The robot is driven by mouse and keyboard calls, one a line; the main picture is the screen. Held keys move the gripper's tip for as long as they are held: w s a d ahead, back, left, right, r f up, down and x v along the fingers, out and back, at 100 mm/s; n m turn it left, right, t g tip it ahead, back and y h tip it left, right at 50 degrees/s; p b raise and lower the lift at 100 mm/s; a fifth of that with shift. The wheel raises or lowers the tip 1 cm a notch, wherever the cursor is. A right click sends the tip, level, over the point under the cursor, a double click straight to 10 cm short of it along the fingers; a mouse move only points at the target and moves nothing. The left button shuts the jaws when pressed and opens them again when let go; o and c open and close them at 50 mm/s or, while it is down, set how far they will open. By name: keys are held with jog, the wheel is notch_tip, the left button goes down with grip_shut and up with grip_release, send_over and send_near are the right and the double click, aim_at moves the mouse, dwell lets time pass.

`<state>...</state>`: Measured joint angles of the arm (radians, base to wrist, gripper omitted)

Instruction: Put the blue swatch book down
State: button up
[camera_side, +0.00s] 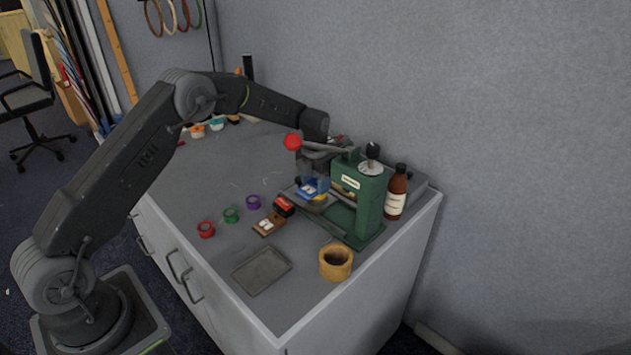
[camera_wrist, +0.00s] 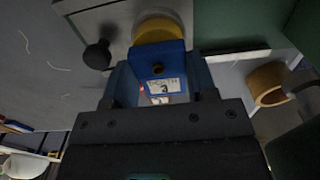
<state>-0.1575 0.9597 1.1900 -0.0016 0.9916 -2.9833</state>
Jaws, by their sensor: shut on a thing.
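The blue swatch book (camera_side: 309,188) is in the side view, in front of the green press and above the grey table. My gripper (camera_side: 306,180) is shut on it, partly hidden by the press's lever. In the wrist view the blue swatch book (camera_wrist: 158,60) sits between the fingers of my gripper (camera_wrist: 160,85), with a white label facing the camera. A yellow round piece (camera_wrist: 157,28) shows just beyond its far edge. I cannot tell whether the book touches anything beneath it.
A green press (camera_side: 357,200) with a red-knobbed lever stands close behind; a brown bottle (camera_side: 396,192) is to its right. A red item (camera_side: 284,206), a brown labelled block (camera_side: 268,224), a grey tray (camera_side: 262,270), a wooden cup (camera_side: 336,262) and small coloured rings (camera_side: 231,215) lie nearer. The table's left-centre is clear.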

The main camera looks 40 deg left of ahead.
aim_at(316, 184)
jog(key=shift+f, duration=0.15)
jog(key=o, duration=1)
notch_tip(316, 184, up, 12)
jog(key=shift+r, duration=0.2)
